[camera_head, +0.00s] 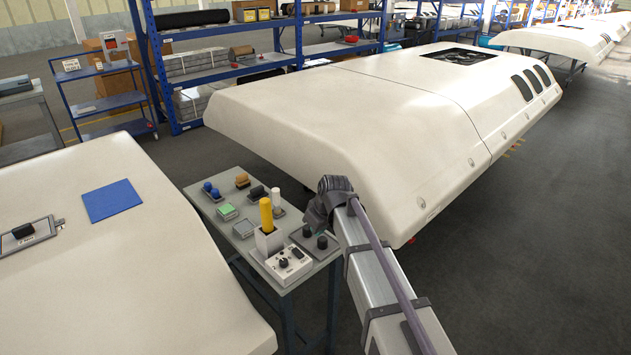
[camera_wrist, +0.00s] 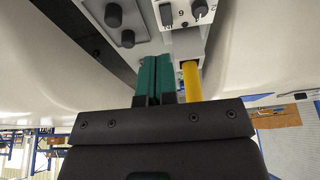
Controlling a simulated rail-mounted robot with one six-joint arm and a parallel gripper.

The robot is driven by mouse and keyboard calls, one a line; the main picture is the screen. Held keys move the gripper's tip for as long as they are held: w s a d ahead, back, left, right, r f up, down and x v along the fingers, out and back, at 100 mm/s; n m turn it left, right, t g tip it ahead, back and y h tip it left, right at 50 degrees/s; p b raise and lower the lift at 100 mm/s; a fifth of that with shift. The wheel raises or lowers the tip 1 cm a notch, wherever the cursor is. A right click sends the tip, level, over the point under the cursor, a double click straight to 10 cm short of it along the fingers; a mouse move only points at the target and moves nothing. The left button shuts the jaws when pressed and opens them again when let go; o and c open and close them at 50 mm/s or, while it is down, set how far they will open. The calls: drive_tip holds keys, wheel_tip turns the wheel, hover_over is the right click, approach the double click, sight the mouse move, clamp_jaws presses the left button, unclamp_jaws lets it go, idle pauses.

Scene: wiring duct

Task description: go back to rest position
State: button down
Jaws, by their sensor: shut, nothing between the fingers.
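My gripper (camera_wrist: 154,80) shows in the wrist view as two teal fingers pressed together, with nothing between them. A yellow-handled tool (camera_wrist: 190,80) is just to the right of the fingers, apart from them. In the head view my arm reaches in from the lower right and its dark end is by the right side of the small table (camera_head: 211,191); the fingers are hidden there. The yellow handle (camera_head: 267,214) stands upright in a light holder on that table.
The table also carries a white control box with knobs (camera_head: 289,265), a grey plate with black knobs (camera_head: 315,241) and several small coloured blocks. Large white panels stand left (camera_head: 120,270) and behind (camera_head: 400,110). A blue sheet (camera_head: 112,201) lies on the left panel. Floor at right is clear.

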drive_tip(key=s+d+m+g+h, duration=0.1)
drive_tip(key=s+d+m, duration=0.3)
drive_tip(key=s+d, duration=0.4)
drive_tip(key=s+d+f+m+g+h, duration=0.1)
drive_tip(key=s+d+m, duration=0.3)
drive_tip(key=s, duration=1.1)
drive_tip(key=d+g, duration=0.1)
drive_tip(key=d, duration=0.2)
drive_tip(key=shift+s+d+h, duration=0.25)
drive_tip(key=shift+d+h, duration=0.05)
drive_tip(key=shift+d, duration=0.1)
